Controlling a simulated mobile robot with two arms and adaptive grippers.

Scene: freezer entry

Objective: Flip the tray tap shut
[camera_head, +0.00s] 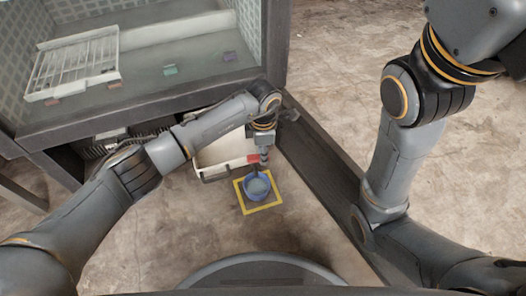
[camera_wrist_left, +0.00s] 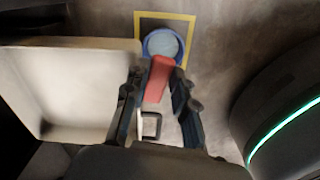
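The white tray (camera_head: 222,152) sits low under the glass-walled cabinet in the head view and fills the left of the wrist view (camera_wrist_left: 70,92). Its red tap (camera_wrist_left: 157,80) is at the tray's right side; a bit of red (camera_head: 253,158) shows in the head view. My left gripper (camera_head: 263,158) points down over it. In the left wrist view, my left gripper's (camera_wrist_left: 160,84) fingers stand apart, one on each side of the red tap; contact is unclear. A blue bowl (camera_head: 258,188) with pale content stands just beyond the tap. My right gripper is out of view.
The bowl stands inside a yellow-bordered square (camera_head: 265,209) on the floor. The cabinet (camera_head: 160,98) holds a white rack (camera_head: 75,63) and small coloured pieces. A dark rail (camera_head: 325,170) runs along the right. Bare floor lies left of the square.

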